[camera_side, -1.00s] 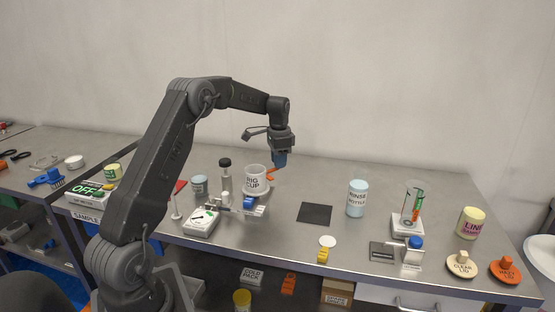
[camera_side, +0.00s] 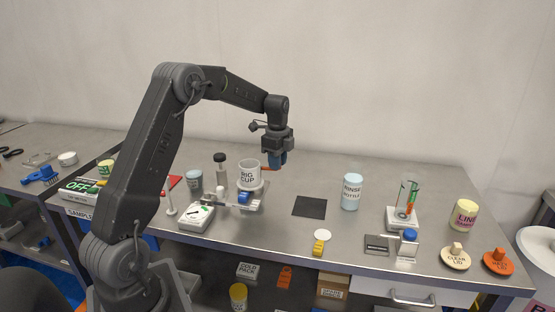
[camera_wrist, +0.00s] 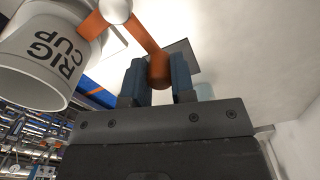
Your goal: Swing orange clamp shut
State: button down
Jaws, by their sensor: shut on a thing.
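The orange clamp (camera_wrist: 150,42) shows in the wrist view as a flat orange arm running from a pale round knob to a rounded orange end. My gripper (camera_wrist: 158,82) is shut on that end, which sits between its two blue fingers. Another orange piece (camera_wrist: 92,25) lies against the white RIG CUP (camera_wrist: 45,50). In the side view my gripper (camera_side: 277,163) is just right of the RIG CUP (camera_side: 248,171), and only a thin strip of orange shows between them. I cannot tell whether the clamp is fully around the cup.
The cup stands in a rig beside a white scale (camera_side: 196,217) and a dark-capped stand (camera_side: 220,165). A dark square mat (camera_side: 310,207) and the RINSE BOTTLE (camera_side: 352,190) are to the right. The bench behind the mat is clear.

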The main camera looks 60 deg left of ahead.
jog(key=shift+s+d+m, duration=0.15)
jog(key=shift+d+m, duration=0.1)
jog(key=shift+m, duration=0.25)
jog(key=c, duration=1)
grip_release()
jog(key=shift+s, duration=0.1)
jog(key=shift+o, duration=0.2)
jog(key=shift+r, duration=0.1)
notch_tip(320, 180, up, 14)
jog(key=shift+d, duration=0.1)
